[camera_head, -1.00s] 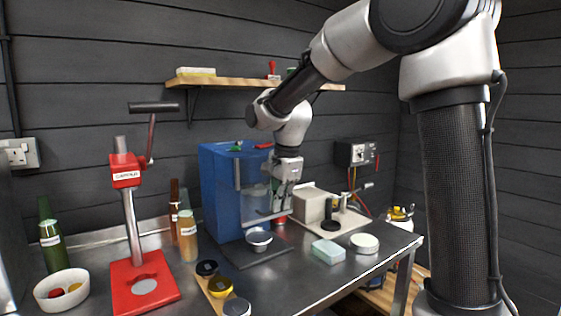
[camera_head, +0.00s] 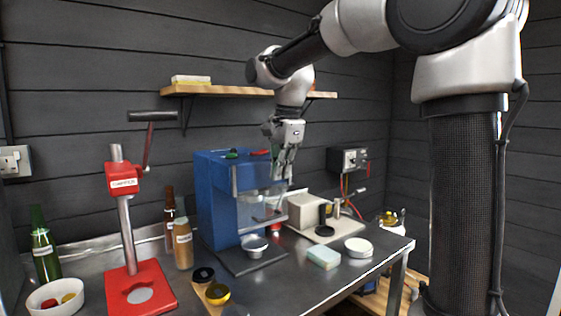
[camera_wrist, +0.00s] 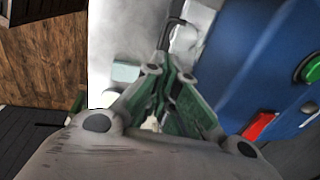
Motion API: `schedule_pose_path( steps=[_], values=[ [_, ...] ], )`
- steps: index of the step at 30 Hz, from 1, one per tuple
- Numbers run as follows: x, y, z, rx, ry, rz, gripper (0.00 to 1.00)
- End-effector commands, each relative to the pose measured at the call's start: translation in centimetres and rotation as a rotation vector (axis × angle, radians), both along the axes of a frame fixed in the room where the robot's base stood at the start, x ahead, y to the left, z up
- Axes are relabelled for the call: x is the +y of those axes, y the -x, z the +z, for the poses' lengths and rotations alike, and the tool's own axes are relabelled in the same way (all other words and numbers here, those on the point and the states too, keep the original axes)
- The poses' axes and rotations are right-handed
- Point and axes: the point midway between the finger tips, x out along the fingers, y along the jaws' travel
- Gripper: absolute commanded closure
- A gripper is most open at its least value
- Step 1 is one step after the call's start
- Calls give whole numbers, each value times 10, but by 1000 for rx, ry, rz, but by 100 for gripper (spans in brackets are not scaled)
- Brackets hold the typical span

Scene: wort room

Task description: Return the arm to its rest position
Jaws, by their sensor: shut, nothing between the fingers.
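My arm reaches in from the right over the bench in the head view, with its wrist bent down. My gripper (camera_head: 283,172) points down beside the right front of the blue machine (camera_head: 214,190). It is shut and empty. In the wrist view the closed fingers (camera_wrist: 163,85) meet above the blurred grey bench top. The blue machine (camera_wrist: 262,60) fills the right of that view, with its green button (camera_wrist: 309,70) and red lever (camera_wrist: 258,128) close to the gripper.
A red capper (camera_head: 125,215), bottles (camera_head: 183,245) and a white bowl (camera_head: 56,297) stand at the left. A metal cup (camera_head: 254,246) is before the machine. A beige box (camera_head: 303,211), a sponge (camera_head: 324,257) and a white lid (camera_head: 358,247) lie to the right. A wooden shelf (camera_head: 225,91) hangs behind the arm.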

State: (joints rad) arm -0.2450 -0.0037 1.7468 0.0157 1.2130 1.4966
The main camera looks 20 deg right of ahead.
Motion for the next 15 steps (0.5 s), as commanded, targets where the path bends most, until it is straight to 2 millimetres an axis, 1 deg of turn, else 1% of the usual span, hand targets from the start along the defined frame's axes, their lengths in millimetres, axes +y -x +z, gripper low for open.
schedule_pose_path(
  steps=[1, 4, 7, 11, 14, 15],
  values=[
    [0, 1, 9, -3, -1, 0, 100],
    [-1, 3, 20, -3, -1, 0, 100],
    [-1, 4, 26, -2, -1, 0, 100],
    [-2, 4, 27, -2, 3, 17, 100],
    [-1, 2, 27, -18, 20, 119, 100],
    [-1, 0, 27, -32, 31, 188, 100]
  ],
)
